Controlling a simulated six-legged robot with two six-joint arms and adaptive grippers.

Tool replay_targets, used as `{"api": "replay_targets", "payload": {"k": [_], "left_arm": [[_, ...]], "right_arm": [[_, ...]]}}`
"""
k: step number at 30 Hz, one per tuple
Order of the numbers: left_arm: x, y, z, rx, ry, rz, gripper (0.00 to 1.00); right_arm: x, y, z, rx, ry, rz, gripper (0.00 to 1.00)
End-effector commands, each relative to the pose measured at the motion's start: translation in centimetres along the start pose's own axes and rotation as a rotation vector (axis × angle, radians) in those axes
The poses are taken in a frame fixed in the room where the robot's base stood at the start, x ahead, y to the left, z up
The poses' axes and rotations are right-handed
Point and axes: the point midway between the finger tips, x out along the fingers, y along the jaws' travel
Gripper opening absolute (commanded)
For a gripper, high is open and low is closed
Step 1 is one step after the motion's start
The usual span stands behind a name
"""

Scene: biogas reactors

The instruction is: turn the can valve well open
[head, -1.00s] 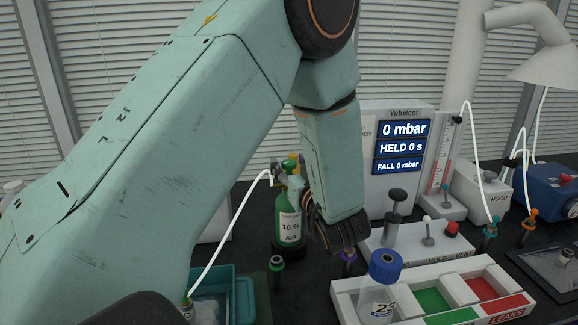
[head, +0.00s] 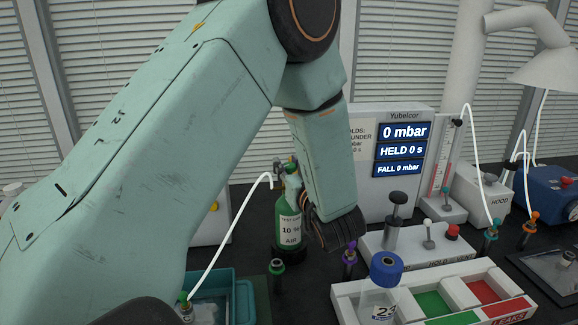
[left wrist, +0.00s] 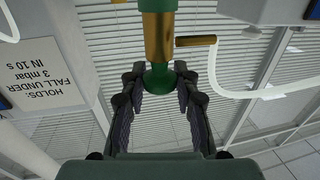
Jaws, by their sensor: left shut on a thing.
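In the head view my arm covers much of the gripper, and the knob is hard to make out. How far the valve is turned cannot be told. My right gripper is not in view.
A white hose (head: 237,217) runs from the valve down toward a teal tray (head: 243,300). The meter (head: 402,148) reads 0 mbar. A blue-capped bottle (head: 384,285) and a sectioned white tray (head: 348,292) stand in front at right. Coloured connectors stand close to the can.

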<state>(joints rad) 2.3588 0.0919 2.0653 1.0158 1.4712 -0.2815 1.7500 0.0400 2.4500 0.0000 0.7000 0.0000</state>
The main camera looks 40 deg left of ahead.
Motion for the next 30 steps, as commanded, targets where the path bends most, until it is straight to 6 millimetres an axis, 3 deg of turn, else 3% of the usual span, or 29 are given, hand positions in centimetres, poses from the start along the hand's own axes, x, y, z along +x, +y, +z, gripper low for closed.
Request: {"api": "replay_targets", "payload": {"k": [4, 21, 30], "left_arm": [[0.0, 0.0, 0.0, 0.000, 0.000, 0.000, 0.00], [0.1, -0.1, -0.1, 0.002, -0.002, 0.196, 0.00], [0.0, 0.0, 0.0, 0.000, -0.001, 0.225, 0.00]], "right_arm": [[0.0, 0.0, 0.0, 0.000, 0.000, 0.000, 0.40], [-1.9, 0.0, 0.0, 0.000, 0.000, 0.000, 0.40], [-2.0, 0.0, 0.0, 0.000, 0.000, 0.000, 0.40]]}}
